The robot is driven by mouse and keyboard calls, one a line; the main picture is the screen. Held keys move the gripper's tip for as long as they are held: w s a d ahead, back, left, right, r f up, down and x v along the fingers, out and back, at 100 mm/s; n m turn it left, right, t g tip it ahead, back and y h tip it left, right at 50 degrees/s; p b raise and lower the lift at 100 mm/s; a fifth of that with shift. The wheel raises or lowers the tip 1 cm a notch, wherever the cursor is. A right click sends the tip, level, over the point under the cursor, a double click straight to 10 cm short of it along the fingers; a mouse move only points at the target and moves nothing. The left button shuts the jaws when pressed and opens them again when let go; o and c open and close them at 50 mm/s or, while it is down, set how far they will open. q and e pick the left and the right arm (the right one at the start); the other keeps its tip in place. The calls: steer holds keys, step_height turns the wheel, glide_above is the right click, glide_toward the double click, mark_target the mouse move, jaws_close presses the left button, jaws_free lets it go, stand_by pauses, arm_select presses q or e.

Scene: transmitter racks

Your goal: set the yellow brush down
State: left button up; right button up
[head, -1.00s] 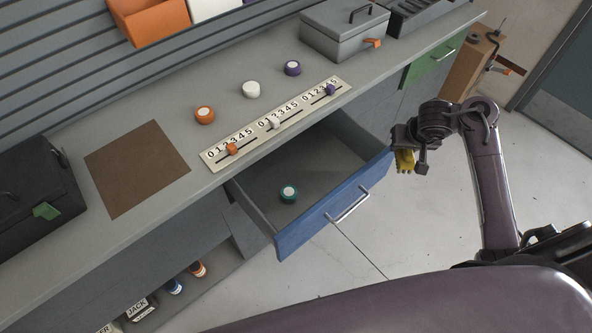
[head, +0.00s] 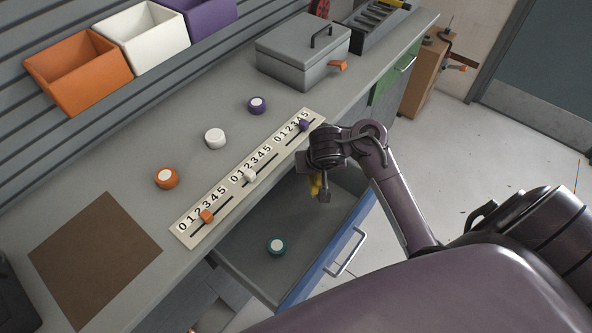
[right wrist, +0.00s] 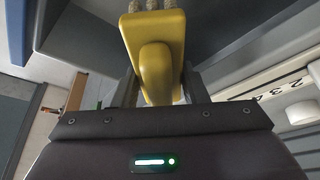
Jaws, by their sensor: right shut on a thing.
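The yellow brush (right wrist: 157,45) is held in my right gripper (right wrist: 158,90), which is shut on it; its pale bristles show at the top of the right wrist view. In the head view my right gripper (head: 322,180) hangs over the right part of the open drawer, and only a little of the yellow brush (head: 315,185) shows beneath the wrist. The brush is above the drawer floor, apart from it as far as I can tell. My left gripper is not in view.
On the bench are a scale strip (head: 190,232) with sliders, orange (head: 166,179), white (head: 215,138) and purple (head: 256,105) knobs, a brown mat (head: 95,262) and a grey box (head: 290,65).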

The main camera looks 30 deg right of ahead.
step_height(320, 180, down, 12)
steer(key=b, duration=0.7)
steer(key=shift+s+d+r, duration=0.1)
steer(key=shift+s+r, duration=0.05)
steer(key=shift+r, duration=0.05)
steer(key=shift+f+b, duration=0.65)
steer(key=shift+f, duration=0.3)
step_height(320, 180, down, 4)
steer(key=b, duration=0.2)
steer(key=shift+r+b, duration=0.2)
steer(key=shift+b, duration=0.15)
steer(key=shift+f, duration=0.15)
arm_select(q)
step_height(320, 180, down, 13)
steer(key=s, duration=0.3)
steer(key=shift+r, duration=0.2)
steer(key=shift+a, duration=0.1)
